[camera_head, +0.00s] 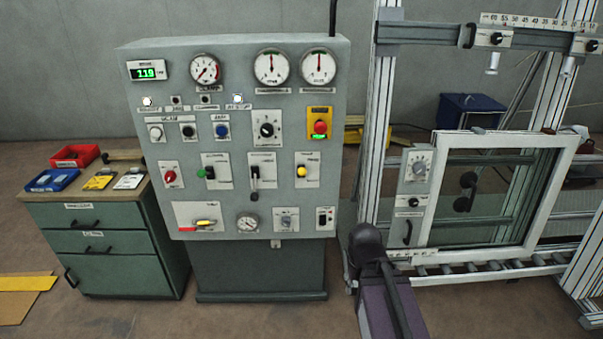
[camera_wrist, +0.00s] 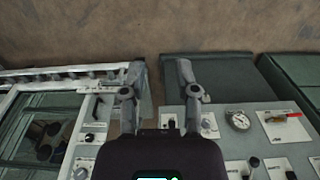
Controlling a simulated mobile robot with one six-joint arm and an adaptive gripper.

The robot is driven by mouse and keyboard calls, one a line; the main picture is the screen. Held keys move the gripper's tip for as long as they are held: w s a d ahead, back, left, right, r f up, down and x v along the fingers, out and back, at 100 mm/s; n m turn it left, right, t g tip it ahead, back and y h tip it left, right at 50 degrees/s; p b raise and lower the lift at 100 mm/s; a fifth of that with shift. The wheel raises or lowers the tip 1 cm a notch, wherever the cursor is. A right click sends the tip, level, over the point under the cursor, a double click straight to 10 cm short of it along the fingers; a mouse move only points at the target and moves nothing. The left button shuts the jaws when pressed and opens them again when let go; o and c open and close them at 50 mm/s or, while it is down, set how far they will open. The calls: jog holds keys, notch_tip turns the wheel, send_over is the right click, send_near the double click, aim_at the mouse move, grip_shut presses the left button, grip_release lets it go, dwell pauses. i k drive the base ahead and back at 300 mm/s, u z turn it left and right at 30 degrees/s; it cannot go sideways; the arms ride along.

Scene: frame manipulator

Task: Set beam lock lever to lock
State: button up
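I cannot read which control is labelled beam lock. A lever with a red and yellow handle (camera_head: 205,222) lies roughly level on a white plate at the lower left of the grey control panel (camera_head: 140,108). It also shows at the right of the wrist view (camera_wrist: 284,118).
Right of the panel stands an aluminium frame (camera_head: 377,130) holding a white-framed window (camera_head: 433,240), with a side plate of dials and a black handle (camera_head: 407,231). A green drawer cabinet (camera_head: 110,265) with trays stands at left. My arm (camera_head: 390,300) occupies the lower middle.

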aim_at(302, 171)
jog(key=k, duration=1.35)
jog(key=u, duration=0.4)
jog(key=i, duration=2)
jog(key=z, duration=0.4)
